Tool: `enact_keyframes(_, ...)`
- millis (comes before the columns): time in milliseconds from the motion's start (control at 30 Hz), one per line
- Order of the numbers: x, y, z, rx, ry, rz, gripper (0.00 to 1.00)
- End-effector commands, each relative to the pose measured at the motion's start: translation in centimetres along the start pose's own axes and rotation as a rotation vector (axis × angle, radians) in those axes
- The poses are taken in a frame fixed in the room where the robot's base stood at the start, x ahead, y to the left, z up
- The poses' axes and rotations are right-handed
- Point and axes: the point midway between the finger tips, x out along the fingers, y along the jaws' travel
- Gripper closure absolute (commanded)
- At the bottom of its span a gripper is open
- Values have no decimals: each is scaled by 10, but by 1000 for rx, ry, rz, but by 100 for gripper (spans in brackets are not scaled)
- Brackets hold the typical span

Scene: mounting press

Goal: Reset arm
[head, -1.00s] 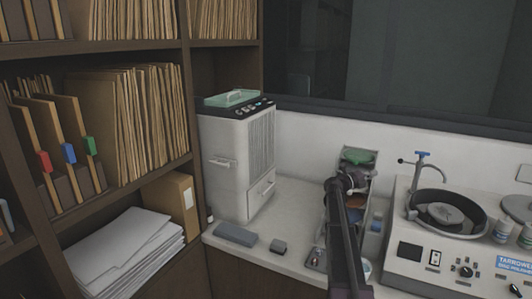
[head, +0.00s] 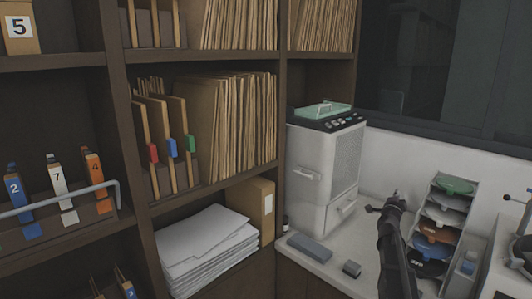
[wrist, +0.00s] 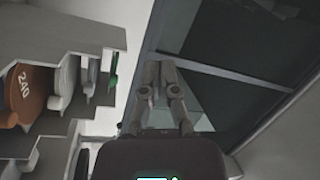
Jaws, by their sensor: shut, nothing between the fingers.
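My gripper (head: 386,205) is at the end of my dark arm, which rises from the bottom edge in the head view. It is over the counter, between the white machine (head: 321,172) and the tiered rack (head: 440,225). In the wrist view my gripper (wrist: 160,66) is shut with nothing between its fingers. Beyond it are the dark window and pale wall. The rack (wrist: 60,45) shows at the left of the wrist view, with a brown disc (wrist: 32,88) in it.
Wooden shelves (head: 215,57) with folders fill the left and middle. A paper stack (head: 210,245) lies on the lower shelf. Numbered items (head: 56,188) stand behind a rail at left.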

Motion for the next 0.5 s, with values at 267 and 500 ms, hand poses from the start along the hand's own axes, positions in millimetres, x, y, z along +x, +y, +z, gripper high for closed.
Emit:
enact_keyframes(267,-74,-16,96,-204,-400,-12,100)
enact_keyframes(500,-154,-10,160,-396,-727,11,100)
